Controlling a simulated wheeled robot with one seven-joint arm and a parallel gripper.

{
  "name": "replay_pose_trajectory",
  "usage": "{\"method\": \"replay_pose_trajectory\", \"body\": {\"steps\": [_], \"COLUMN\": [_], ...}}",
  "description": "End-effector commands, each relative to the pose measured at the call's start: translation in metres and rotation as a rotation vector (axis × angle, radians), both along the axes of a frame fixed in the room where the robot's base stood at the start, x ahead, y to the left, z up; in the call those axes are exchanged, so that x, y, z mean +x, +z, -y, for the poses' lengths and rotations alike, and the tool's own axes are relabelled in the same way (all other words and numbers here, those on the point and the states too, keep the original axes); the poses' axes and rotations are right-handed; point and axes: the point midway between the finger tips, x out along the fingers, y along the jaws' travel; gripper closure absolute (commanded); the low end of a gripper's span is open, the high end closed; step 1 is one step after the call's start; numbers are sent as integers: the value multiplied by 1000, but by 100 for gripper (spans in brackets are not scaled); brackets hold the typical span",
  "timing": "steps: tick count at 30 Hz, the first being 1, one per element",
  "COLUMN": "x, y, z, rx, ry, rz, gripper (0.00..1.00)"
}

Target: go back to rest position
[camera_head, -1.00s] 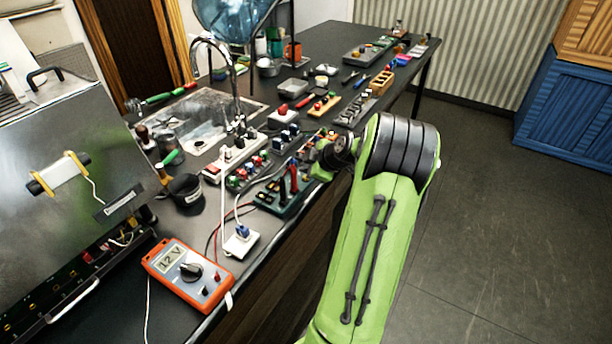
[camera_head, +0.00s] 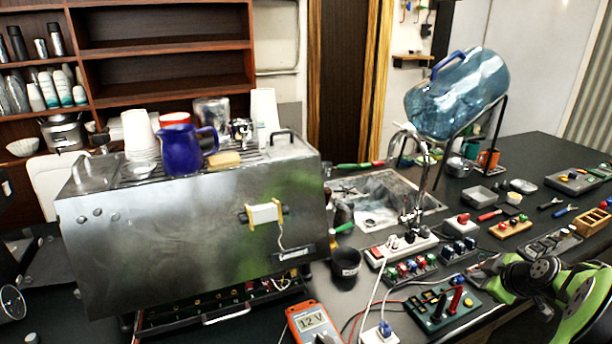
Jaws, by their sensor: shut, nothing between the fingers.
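My green and black arm (camera_head: 570,300) enters at the lower right and reaches left over the table edge. My gripper (camera_head: 474,271) is at its left end, partly hidden and small. It is shut and empty, just right of a dark green terminal board (camera_head: 437,309) with red and black plugs. I cannot tell how far above the table it is.
The steel brewer (camera_head: 180,240) stands at left, with a blue pitcher (camera_head: 181,150) on top. An orange multimeter (camera_head: 313,322), power strip (camera_head: 400,247), black cup (camera_head: 345,262), sink (camera_head: 385,213) and water jug (camera_head: 458,92) crowd the black table (camera_head: 540,150).

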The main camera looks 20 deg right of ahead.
Motion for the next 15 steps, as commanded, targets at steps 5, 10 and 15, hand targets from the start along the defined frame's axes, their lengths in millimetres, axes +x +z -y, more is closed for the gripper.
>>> {"method": "replay_pose_trajectory", "body": {"steps": [5, 10, 15], "x": [24, 30, -27], "y": [24, 69, 99], "z": [-56, -194, -314], "rx": [41, 140, 243], "ry": [20, -29, -162], "rz": [-53, -175, -230], "gripper": [100, 100, 100]}}
